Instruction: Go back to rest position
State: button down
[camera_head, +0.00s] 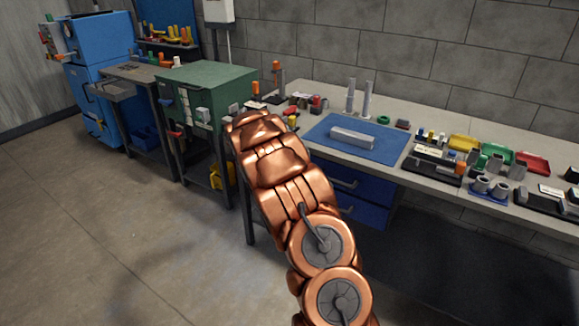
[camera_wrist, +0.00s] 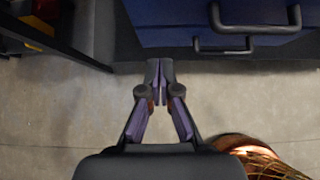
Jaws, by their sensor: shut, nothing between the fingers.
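My gripper (camera_wrist: 159,64) shows in the wrist view. Its two dark fingers with purple pads are shut together at the tips, with nothing between them. It hangs above the bare concrete floor, in front of blue drawers (camera_wrist: 215,35). In the head view my copper arm reaches up from the bottom toward the workbench, and the gripper itself is hidden behind it.
The workbench (camera_head: 300,88) runs along the wall with a blue mat (camera_head: 385,152), a pale bar (camera_head: 352,138), and several small parts and trays on it. A green cabinet (camera_head: 215,75) and a blue machine (camera_head: 100,40) stand left. The floor (camera_head: 110,220) at left is clear.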

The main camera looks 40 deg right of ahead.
jog(key=shift+s+a+r, duration=0.1)
jog(key=shift+a+r, duration=0.15)
jog(key=shift+a, duration=0.05)
jog(key=shift+r, duration=0.1)
jog(key=s+a+r+m+g+y, duration=0.1)
jog(key=s+a+r+m, duration=0.5)
jog(key=s+a, duration=0.3)
jog(key=s+a+r+m+g+y, duration=0.1)
jog(key=s+a+r+m+y, duration=0.1)
jog(key=s+a+r+m, duration=0.5)
jog(key=s+a+f+m+g+y+p, duration=0.1)
jog(key=s+a+m+y, duration=0.4)
jog(key=s+a, duration=2.1)
jog(key=s+m+g+p, duration=0.1)
jog(key=s+m, duration=0.2)
jog(key=s, duration=0.1)
jog(key=shift+f+y, duration=0.3)
